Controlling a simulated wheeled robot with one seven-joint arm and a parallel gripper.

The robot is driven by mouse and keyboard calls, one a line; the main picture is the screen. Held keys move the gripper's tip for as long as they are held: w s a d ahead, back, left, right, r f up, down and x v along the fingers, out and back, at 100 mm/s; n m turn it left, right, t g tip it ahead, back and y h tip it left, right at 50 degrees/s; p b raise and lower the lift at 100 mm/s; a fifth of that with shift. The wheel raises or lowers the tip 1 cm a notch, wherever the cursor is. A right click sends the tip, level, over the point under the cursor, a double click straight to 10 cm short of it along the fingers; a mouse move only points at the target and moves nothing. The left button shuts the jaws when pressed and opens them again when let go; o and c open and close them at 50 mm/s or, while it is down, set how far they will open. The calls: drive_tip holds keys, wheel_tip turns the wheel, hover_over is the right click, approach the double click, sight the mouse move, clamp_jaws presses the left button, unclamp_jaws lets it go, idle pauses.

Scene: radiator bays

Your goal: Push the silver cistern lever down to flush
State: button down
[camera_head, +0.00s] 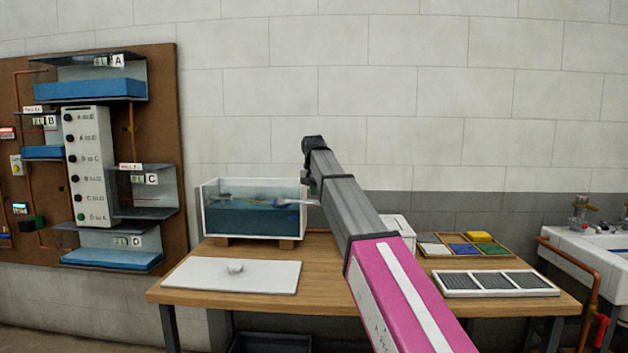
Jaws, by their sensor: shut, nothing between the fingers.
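The cistern (225,215) is a clear-walled tank of dark blue-green water, standing on wooden blocks at the back of the bench. A float with a thin yellowish arm shows inside it. A small silver piece (292,203), which looks like the lever, lies roughly level near the tank's upper right; its right end meets the outline of my arm. My arm reaches from the lower right to a dark joint above the tank's right edge. My gripper cannot be made out and seems hidden behind the arm. I cannot tell whether anything touches the lever.
A sorting tray (435,254), a grey-panelled tray (496,283) and a partly hidden white box (400,228) are right of my arm. A brown panel (160,150) with shelves hangs left; a sink (600,255) stands right.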

drive_tip(key=shift+f, duration=0.7)
drive_tip(key=shift+f, duration=0.1)
